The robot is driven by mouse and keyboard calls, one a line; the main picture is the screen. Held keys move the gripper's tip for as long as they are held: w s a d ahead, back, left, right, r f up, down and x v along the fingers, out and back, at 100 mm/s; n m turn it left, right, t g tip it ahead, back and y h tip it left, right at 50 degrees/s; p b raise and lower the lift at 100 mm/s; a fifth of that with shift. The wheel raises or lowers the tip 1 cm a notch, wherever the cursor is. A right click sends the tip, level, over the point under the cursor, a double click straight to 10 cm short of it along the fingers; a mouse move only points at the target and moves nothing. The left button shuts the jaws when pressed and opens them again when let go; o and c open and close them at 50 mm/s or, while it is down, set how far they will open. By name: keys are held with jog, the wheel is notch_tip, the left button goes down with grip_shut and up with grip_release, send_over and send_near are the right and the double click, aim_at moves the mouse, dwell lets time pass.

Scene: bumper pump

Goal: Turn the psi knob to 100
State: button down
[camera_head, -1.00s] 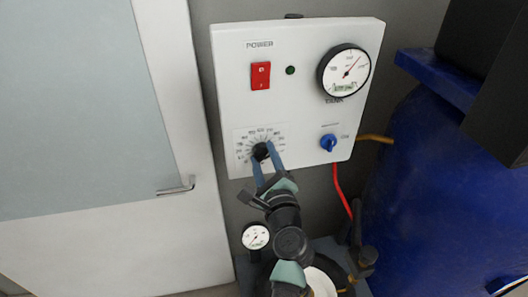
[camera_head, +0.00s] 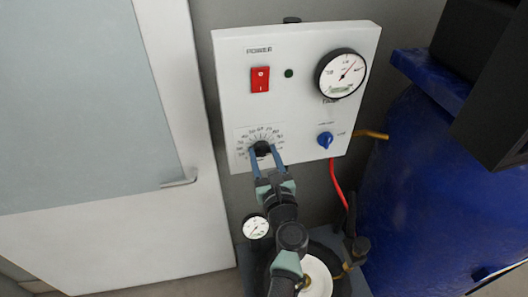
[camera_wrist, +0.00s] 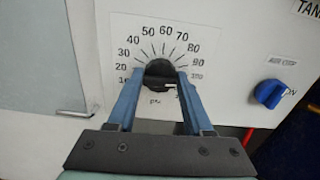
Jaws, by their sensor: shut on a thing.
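The black psi knob (camera_head: 262,149) sits at the lower left of the white control panel, with a printed number scale around it. It also shows in the wrist view (camera_wrist: 159,72), where the scale runs from 10 at left over the top to 100 at right. A small white mark on the knob lies at its lower right, close to the 100 side; its exact reading is hard to tell. My gripper (camera_head: 266,155) comes from below, its two blue fingers one on each side of the knob, shut on it. The fingers (camera_wrist: 157,78) hide parts of the knob's sides.
The panel also carries a red power switch (camera_head: 260,79), a tank gauge (camera_head: 340,75) and a blue auto-stop knob (camera_head: 325,140) to the right. A red hose (camera_head: 337,185) hangs below. A blue barrel (camera_head: 420,190) stands at right, a white door (camera_head: 150,235) at left.

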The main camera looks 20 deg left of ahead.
jog(key=shift+m, duration=0.3)
jog(key=shift+c, duration=1.5)
grip_release()
jog(key=b+v, duration=0.1)
jog(key=v, duration=1.2)
jog(key=shift+b, duration=0.3)
